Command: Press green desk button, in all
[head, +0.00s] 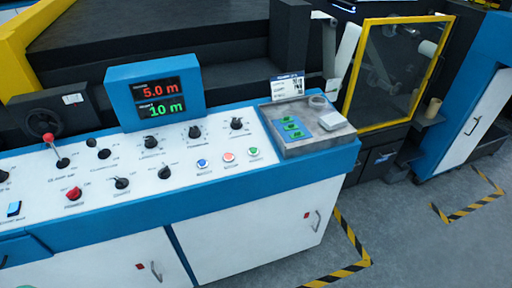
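The green desk button (254,152) is a small round button on the white top of the control desk (140,178). It is the rightmost of a row of three, with a red-orange button (228,157) and a blue button (202,163) to its left. Nothing covers it. Neither of my grippers shows in the head view.
Several black knobs, a red knob (73,193) and a red-topped lever (56,150) stand on the desk. A blue display (115,98) rises behind. A grey tray (340,140) with green items sits right of the buttons. Space above the buttons is clear.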

